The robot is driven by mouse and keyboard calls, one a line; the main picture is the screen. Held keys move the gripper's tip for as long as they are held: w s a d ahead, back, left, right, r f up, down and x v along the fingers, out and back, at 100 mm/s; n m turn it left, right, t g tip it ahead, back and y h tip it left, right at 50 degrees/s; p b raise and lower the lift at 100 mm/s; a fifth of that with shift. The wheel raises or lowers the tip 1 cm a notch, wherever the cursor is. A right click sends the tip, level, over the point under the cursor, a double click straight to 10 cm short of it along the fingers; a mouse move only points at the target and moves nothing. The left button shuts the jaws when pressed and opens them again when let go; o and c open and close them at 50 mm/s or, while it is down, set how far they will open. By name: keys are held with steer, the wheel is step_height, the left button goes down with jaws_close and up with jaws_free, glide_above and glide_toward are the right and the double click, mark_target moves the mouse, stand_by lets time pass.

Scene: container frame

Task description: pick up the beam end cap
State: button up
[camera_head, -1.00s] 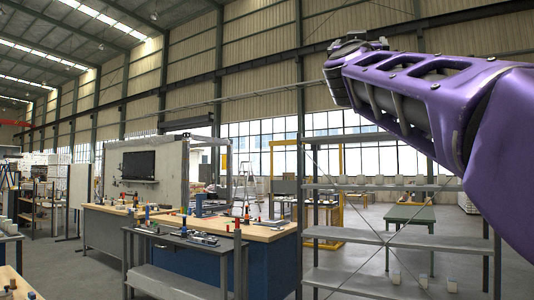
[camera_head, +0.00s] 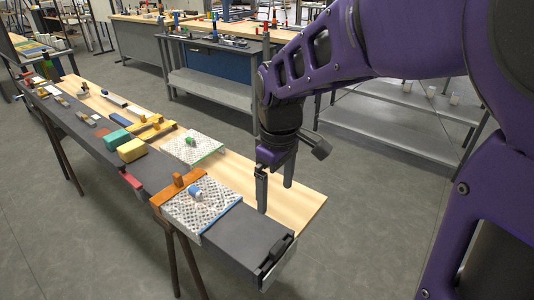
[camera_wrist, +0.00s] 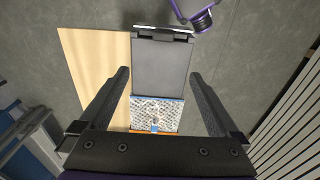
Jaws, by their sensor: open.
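The beam end cap (camera_head: 273,252) is a dark piece at the near right end of a long grey beam (camera_head: 238,228). In the wrist view the end cap (camera_wrist: 162,35) sits at the top, across the beam's end, with a pale edge beyond it. My gripper (camera_head: 275,198) points down above the beam and wooden board, back from the end cap, and is open and empty. In the wrist view the open fingers of my gripper (camera_wrist: 160,75) stand on either side of the beam, with the end cap ahead of them. Nothing hides the cap there.
A patterned white pad (camera_head: 205,208) with an orange bar and a small blue-and-white item lies across the beam. A second pad (camera_head: 188,150) lies on the wooden board (camera_head: 290,205). Yellow and green blocks sit farther left. Grey shelves (camera_head: 400,125) stand behind; floor in front is clear.

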steer(key=b, duration=0.5)
glide_above(278, 247)
steer(key=f, duration=1.1)
steer(key=shift+w+a+f, duration=0.2)
steer(key=shift+a+f, duration=0.05)
steer(key=shift+f, duration=0.15)
steer(key=f+b, duration=0.2)
steer(key=f, duration=0.1)
steer(key=f+b, duration=0.3)
steer(key=shift+s+d+b, duration=0.15)
steer(key=shift+d+b, duration=0.05)
steer(key=shift+b, duration=0.1)
jaws_close()
